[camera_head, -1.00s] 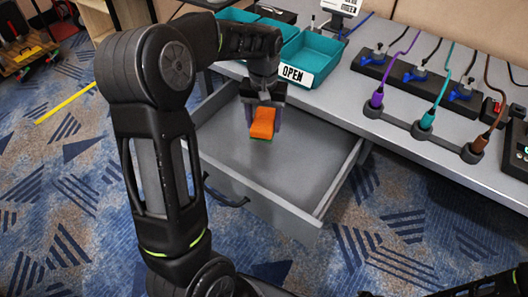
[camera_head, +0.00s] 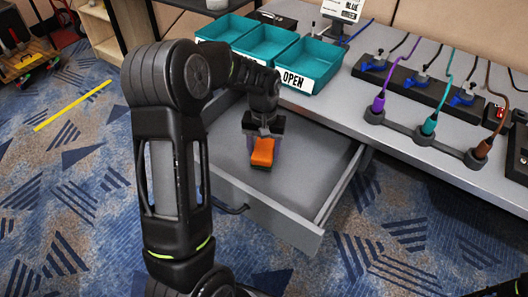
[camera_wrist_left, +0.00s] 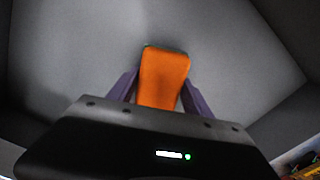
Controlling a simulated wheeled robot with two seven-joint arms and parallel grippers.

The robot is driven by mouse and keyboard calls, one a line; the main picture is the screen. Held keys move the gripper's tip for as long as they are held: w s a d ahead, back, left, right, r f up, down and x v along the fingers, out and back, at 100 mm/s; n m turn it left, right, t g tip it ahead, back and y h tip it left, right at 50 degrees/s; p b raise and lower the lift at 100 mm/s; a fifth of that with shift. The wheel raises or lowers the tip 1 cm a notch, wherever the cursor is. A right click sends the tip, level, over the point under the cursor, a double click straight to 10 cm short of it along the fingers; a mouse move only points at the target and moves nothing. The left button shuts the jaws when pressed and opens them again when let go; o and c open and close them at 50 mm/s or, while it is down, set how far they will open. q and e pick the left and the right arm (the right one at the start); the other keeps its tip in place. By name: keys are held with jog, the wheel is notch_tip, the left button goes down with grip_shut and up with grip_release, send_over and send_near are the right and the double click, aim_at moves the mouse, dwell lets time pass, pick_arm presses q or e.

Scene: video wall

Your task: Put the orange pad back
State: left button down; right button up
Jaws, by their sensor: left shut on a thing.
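The orange pad (camera_head: 262,153) is a small block with a darker underside. It is between the fingers of my left gripper (camera_head: 261,148), which is shut on it. In the head view the pad is in the open grey drawer (camera_head: 300,181); I cannot tell whether it touches the drawer floor. In the left wrist view the pad (camera_wrist_left: 163,78) sits between the two purple-grey fingers (camera_wrist_left: 160,92), with grey drawer surface around it. My right gripper is not clearly in view; only a dark bit of arm shows at the bottom right edge.
Several teal bins (camera_head: 312,60) stand on the grey desk (camera_head: 345,98) behind the drawer, one labelled OPEN. A black power strip (camera_head: 405,82) and a cable holder with purple, teal and brown plugs (camera_head: 428,133) lie to the right. The drawer is otherwise empty.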

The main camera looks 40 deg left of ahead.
aim_at(264, 149)
pick_arm(q)
jog(key=shift+f, duration=0.3)
jog(key=shift+f, duration=0.15)
jog(key=shift+c, duration=2.2)
grip_release()
jog(key=shift+w+r, duration=0.1)
jog(key=shift+r, duration=0.55)
notch_tip(264, 149, up, 11)
jog(key=p, duration=0.2)
